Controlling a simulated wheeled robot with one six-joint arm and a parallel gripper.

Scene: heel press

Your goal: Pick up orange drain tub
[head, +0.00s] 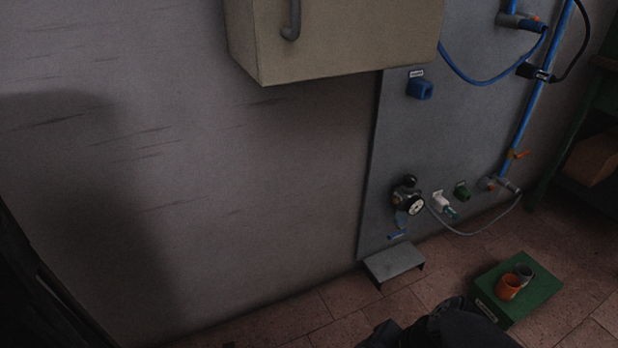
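The orange drain tub (508,287) is a small, round, open-topped cup. It stands upright on a low green box (541,295) on the floor at the lower right. A grey cup (525,272) stands close beside it, just behind and to the right; I cannot tell if they touch. A dark part of my arm shows at the bottom edge, left of and in front of the green box. No fingertips can be made out there, and nothing is seen holding the tub.
A small grey step or stand (393,262) is on the floor by the grey wall panel (400,150). The panel carries a gauge (416,207), valves and blue hoses. A beige cabinet (340,40) hangs above. A green shelf frame (565,150) stands right. Tiled floor around the green box is clear.

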